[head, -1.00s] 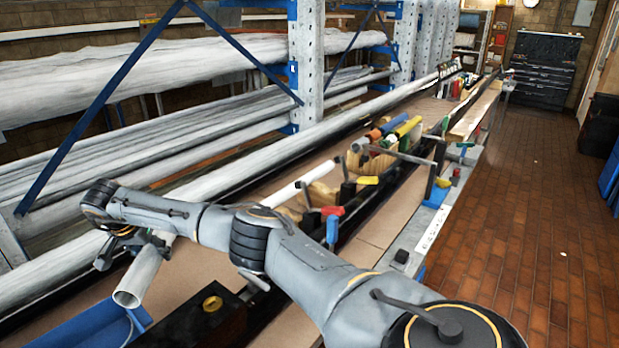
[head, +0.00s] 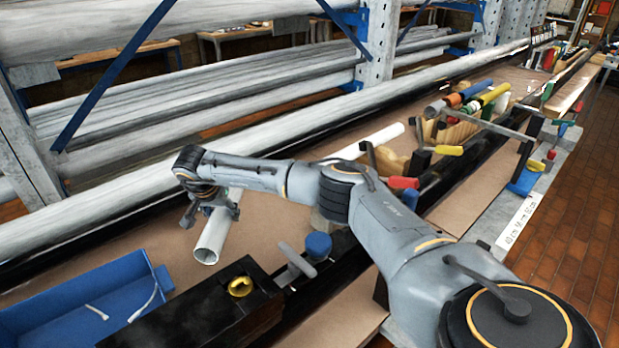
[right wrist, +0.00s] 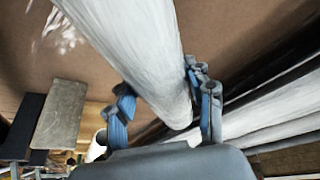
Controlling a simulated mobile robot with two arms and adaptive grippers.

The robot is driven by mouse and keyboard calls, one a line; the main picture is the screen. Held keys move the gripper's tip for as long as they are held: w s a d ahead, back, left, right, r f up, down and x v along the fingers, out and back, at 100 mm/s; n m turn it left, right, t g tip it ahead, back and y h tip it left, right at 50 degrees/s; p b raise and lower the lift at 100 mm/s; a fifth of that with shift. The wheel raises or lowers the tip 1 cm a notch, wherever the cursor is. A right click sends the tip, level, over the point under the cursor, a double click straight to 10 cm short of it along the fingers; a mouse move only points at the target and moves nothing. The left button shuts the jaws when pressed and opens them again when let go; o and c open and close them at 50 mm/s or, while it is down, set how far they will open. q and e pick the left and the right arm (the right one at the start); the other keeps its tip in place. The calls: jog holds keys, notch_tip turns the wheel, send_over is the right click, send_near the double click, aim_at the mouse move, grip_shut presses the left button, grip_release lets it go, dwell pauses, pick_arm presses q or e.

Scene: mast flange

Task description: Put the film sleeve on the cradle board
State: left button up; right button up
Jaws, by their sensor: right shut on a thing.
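My right gripper (head: 210,206) is shut around a whitish, hollow tube, which I take to be the film sleeve (head: 211,240). The sleeve slants, with its open end towards the camera, over the brown bench top. In the right wrist view the sleeve (right wrist: 135,45) runs between the two blue fingers (right wrist: 163,108), pressed from both sides. A wooden holder with notches (head: 454,132), likely the cradle board, stands farther along the bench with orange, yellow and blue-grey tubes at it. It is well away from the sleeve. My left gripper is not in view.
A blue bin (head: 75,310) with small white pieces is at the near left. A black block (head: 222,315) with a yellow ring stands beside it. A white tube (head: 372,141) and clamps with red and yellow handles lie between my arm and the holder. Long rolls run behind.

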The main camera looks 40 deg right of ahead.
aim_at(214, 221)
jog(key=shift+s+a+f, duration=0.2)
jog(key=shift+f, duration=0.05)
notch_tip(214, 221, down, 9)
jog(key=shift+f+p, duration=0.1)
jog(key=shift+p, duration=0.9)
jog(key=o, duration=1.2)
jog(key=shift+c, duration=0.2)
jog(key=shift+r, duration=0.25)
jog(key=b+v, duration=0.1)
jog(key=v, duration=1)
jog(key=shift+s+r, duration=0.2)
jog(key=shift+r, duration=0.1)
